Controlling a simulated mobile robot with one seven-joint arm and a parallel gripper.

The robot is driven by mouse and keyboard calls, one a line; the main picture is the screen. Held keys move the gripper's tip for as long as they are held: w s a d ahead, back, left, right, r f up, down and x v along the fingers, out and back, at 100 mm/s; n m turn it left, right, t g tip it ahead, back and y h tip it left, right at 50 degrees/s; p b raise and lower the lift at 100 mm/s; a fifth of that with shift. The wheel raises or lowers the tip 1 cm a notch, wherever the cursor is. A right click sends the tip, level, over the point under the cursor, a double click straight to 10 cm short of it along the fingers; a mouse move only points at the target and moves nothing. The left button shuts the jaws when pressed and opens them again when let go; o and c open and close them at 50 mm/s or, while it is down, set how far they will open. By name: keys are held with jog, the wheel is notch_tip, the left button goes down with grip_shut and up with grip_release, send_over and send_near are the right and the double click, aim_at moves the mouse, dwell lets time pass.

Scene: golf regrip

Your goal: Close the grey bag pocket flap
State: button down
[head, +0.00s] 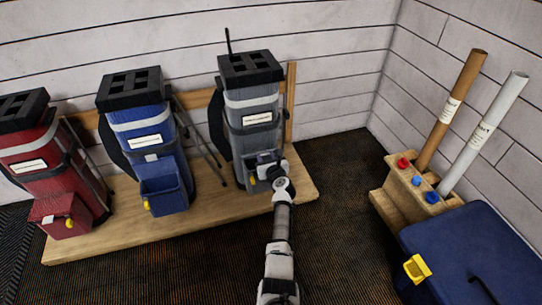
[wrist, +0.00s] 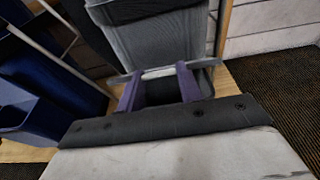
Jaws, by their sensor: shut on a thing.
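The grey golf bag (head: 252,118) stands upright against the back wall, at the right end of the wooden platform. My gripper (head: 262,168) is at the low front of this bag and hides most of its pocket. In the wrist view, the two purple fingers of my gripper (wrist: 160,84) are spread apart, with their tips at a thin grey edge, which looks like the pocket flap (wrist: 158,72). The fingers are shut on it. A dark gap shows between the fingers. A yellow tab (head: 252,181) shows beside my gripper. The flap's exact angle is hard to tell.
A blue bag (head: 140,122) with an open-looking front pocket stands left of the grey one, and a red bag (head: 30,150) stands farther left. The wooden platform (head: 95,240) is under them. A blue box (head: 480,245) and a wooden tube holder (head: 392,200) stand at right.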

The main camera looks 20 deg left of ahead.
jog(key=shift+s+d+f+b, duration=0.15)
jog(key=shift+s+f+b, duration=0.05)
jog(key=shift+f, duration=0.65)
jog(key=shift+s+d+f+b, duration=0.2)
jog(key=shift+f+b, duration=0.05)
jog(key=shift+f, duration=0.65)
jog(key=shift+s+d+f+b, duration=0.15)
jog(key=shift+s+f+b, duration=0.05)
jog(key=shift+f, duration=0.65)
jog(key=shift+w+r, duration=0.1)
